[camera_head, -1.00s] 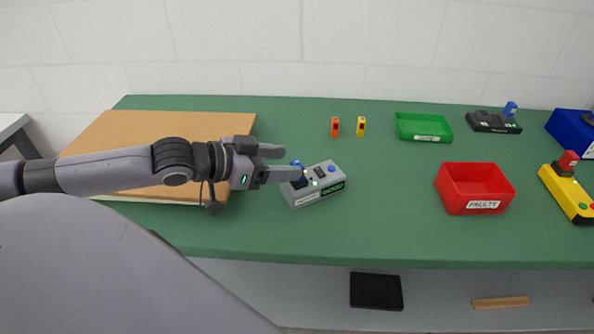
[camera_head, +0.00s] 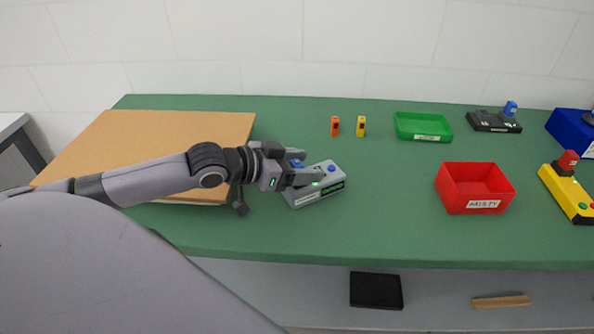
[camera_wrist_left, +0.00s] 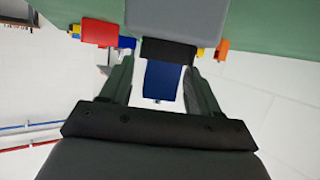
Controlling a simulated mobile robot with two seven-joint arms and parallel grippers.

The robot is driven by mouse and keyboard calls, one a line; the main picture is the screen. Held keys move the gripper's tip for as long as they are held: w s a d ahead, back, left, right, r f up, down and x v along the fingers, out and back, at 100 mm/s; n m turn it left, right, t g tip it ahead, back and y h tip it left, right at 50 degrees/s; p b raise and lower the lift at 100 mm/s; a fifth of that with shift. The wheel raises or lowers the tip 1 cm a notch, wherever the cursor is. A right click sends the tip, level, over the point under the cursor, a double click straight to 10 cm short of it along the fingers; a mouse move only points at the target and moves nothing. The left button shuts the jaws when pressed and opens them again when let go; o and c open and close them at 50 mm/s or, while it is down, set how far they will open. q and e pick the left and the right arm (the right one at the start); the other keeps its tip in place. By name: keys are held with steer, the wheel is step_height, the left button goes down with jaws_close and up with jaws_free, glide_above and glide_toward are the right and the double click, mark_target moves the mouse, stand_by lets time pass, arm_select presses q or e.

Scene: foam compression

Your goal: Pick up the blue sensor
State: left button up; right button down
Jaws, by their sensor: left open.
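The blue sensor (camera_head: 297,163) stands in a black socket on the grey tester (camera_head: 320,193), mostly hidden by my gripper in the head view. The wrist view shows the blue sensor (camera_wrist_left: 162,80) below the black socket (camera_wrist_left: 168,50) and grey tester (camera_wrist_left: 175,18), as that picture is inverted. My left gripper (camera_head: 308,167) is open around the sensor, one finger on each side. In the wrist view the gripper (camera_wrist_left: 160,68) shows a gap between each finger and the sensor. My right gripper is out of view.
A red bin (camera_head: 474,188) and green tray (camera_head: 423,126) stand to the right. Orange (camera_head: 335,126) and yellow (camera_head: 361,126) pieces stand behind. A black device (camera_head: 494,121) and yellow device (camera_head: 568,192) are farther right. A brown board (camera_head: 130,140) lies left. The green table (camera_head: 390,225) is clear in front.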

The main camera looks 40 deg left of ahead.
arm_select(q)
steer(key=shift+w+d+f, duration=0.1)
steer(key=shift+w+d, duration=0.05)
steer(key=shift+w, duration=0.15)
steer(key=c, duration=1.1)
steer(key=shift+c, duration=0.2)
